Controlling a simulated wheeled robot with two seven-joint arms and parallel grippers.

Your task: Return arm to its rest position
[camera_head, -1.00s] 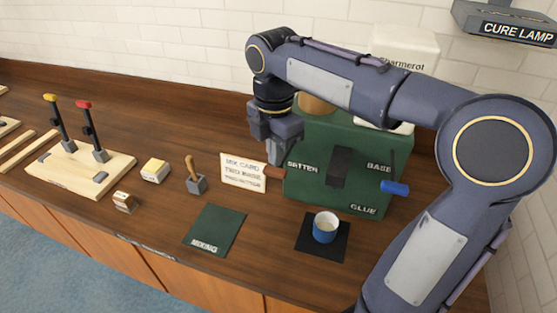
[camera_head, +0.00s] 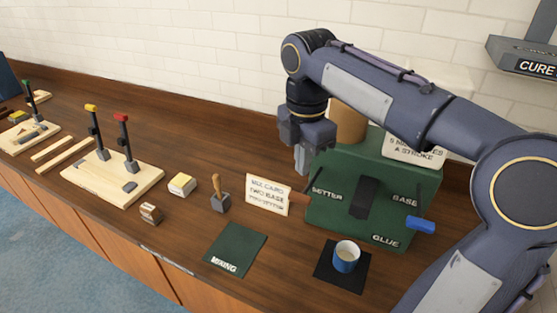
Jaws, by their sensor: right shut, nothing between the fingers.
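My right arm enters from the right and arches over the green glue dispenser (camera_head: 330,212). Its gripper (camera_head: 300,168) points down, shut and empty, beside the dispenser's upper left edge. It is close to the dispenser, but I cannot tell whether they touch. The dispenser has a brown handle on the setter side and a blue handle (camera_head: 421,224) on the base side. A blue cup (camera_head: 346,257) with pale contents stands on a black pad (camera_head: 325,272) in front of the dispenser. My left gripper is not in view.
A mix card (camera_head: 268,192), a green mixing mat (camera_head: 238,247), a brush (camera_head: 219,195) and small blocks (camera_head: 182,184) lie left of the dispenser. A wooden board (camera_head: 85,178) with yellow- and red-topped clamps is further left. A cure lamp (camera_head: 525,55) hangs at upper right.

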